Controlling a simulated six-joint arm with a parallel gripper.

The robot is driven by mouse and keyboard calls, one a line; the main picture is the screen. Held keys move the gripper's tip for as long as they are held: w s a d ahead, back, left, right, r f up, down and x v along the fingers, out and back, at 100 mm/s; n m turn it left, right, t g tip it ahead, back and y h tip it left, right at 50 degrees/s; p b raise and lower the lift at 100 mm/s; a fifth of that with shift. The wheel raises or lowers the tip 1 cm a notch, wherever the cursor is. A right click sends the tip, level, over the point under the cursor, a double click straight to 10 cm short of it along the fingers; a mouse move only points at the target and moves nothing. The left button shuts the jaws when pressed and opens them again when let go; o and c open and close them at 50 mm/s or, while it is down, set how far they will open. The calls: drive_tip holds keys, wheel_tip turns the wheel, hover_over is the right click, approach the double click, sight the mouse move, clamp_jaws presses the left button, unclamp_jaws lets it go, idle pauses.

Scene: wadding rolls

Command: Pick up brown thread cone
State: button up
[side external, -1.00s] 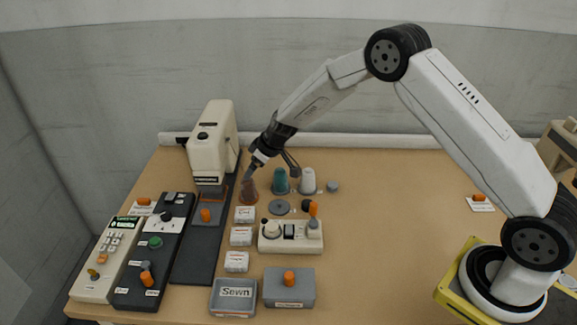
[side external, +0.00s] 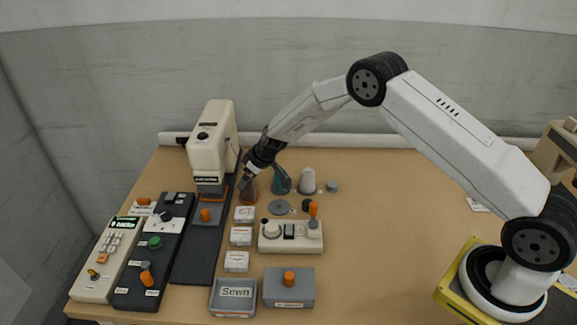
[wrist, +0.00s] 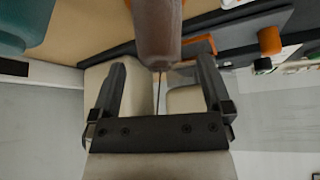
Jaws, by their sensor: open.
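The brown thread cone (side external: 248,196) stands on the table beside the sewing machine, its upper part hidden by my gripper (side external: 246,180) in the side view. In the wrist view the brown cone (wrist: 157,32) shows at the top middle, just beyond the open fingers of my gripper (wrist: 160,75). The fingers are spread to its left and right with nothing held between them. Whether they touch the cone cannot be told. A teal cone (side external: 281,181) stands just right of it, partly hidden by my gripper, and a white cone (side external: 307,181) stands farther right.
The white sewing machine (side external: 208,150) rises close on the left. Small white boxes (side external: 241,236), a cream control box (side external: 290,237) and a tray marked Sewn (side external: 232,297) lie nearer the front. The table's right side is mostly clear (side external: 400,220).

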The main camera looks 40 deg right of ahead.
drive_tip(key=shift+x, duration=0.85)
clamp_jaws()
drive_tip(key=shift+r, duration=0.1)
